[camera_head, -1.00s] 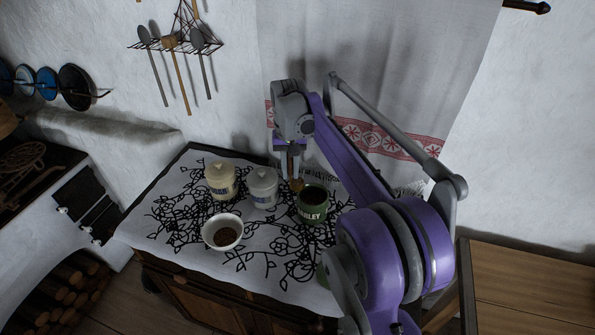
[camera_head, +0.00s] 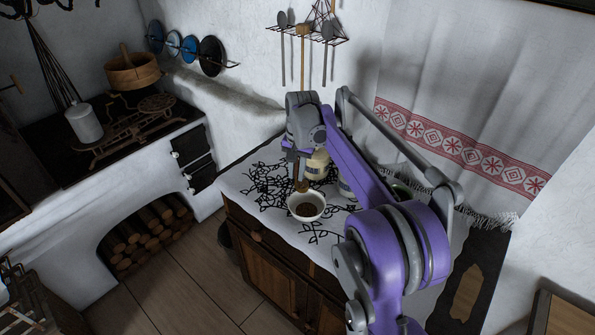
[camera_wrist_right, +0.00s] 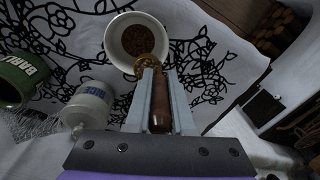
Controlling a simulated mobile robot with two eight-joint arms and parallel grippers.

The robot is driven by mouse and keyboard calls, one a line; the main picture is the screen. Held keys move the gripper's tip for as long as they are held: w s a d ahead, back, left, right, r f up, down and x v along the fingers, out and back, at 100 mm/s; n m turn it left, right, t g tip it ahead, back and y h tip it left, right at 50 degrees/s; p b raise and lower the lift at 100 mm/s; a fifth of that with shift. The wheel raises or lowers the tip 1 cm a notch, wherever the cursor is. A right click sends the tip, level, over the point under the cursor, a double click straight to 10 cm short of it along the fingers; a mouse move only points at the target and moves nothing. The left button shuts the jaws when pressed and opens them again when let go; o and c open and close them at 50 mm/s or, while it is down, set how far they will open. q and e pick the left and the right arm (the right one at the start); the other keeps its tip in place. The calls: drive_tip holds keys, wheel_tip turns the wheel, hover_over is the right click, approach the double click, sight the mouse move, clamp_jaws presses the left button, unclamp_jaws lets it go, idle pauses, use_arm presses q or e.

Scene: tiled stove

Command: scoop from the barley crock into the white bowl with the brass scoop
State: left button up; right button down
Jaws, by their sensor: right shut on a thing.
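My right gripper (camera_head: 299,172) is shut on the brass scoop (camera_head: 302,186), by its wooden handle (camera_wrist_right: 160,105) in the right wrist view. The scoop's brass head (camera_wrist_right: 148,65) is at the near edge of the white bowl (camera_head: 306,206); I cannot tell whether it touches. The white bowl also shows in the right wrist view (camera_wrist_right: 108,40), with brown grain inside. The scoop's load is not clear. The green barley crock (camera_wrist_right: 22,80) stands at the left of the right wrist view; my arm mostly hides it in the head view. My left gripper is not in view.
A white rice crock (camera_wrist_right: 88,105) stands between the barley crock and the bowl. A cream lidded jar (camera_head: 318,164) is behind the bowl in the head view. The patterned cloth (camera_head: 240,187) covers the cabinet top, with free room left of the bowl.

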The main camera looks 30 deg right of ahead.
sight(300, 190)
drive_tip(key=shift+s+d+f+t+y+b, duration=0.2)
drive_tip(key=shift+s+f+t+y+b, duration=0.1)
drive_tip(key=shift+s+f+t+b, duration=0.6)
drive_tip(key=t, duration=0.1)
drive_tip(key=s+f+t+b, duration=0.1)
drive_tip(key=t, duration=0.1)
drive_tip(key=shift+s+d+f+y, duration=0.15)
drive_tip(key=shift+s+f+y, duration=0.05)
drive_tip(key=shift+f+y, duration=0.1)
drive_tip(key=t, duration=0.1)
drive_tip(key=s+t+b, duration=0.1)
drive_tip(key=t, duration=0.1)
drive_tip(key=shift+s+d+f+y+b, duration=0.25)
drive_tip(key=shift+s+f+y+b, duration=0.05)
drive_tip(key=shift+s+f+y, duration=0.1)
drive_tip(key=t, duration=0.1)
drive_tip(key=s+t+b, duration=0.1)
drive_tip(key=shift+d+f+t+y, duration=0.1)
drive_tip(key=shift+f+t+y, duration=0.05)
drive_tip(key=shift+t+y, duration=0.2)
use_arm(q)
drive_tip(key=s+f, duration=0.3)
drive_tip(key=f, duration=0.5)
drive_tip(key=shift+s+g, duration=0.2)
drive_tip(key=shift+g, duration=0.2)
use_arm(e)
drive_tip(key=shift+s+t, duration=0.15)
drive_tip(key=shift+t, duration=0.2)
drive_tip(key=shift+r, duration=0.2)
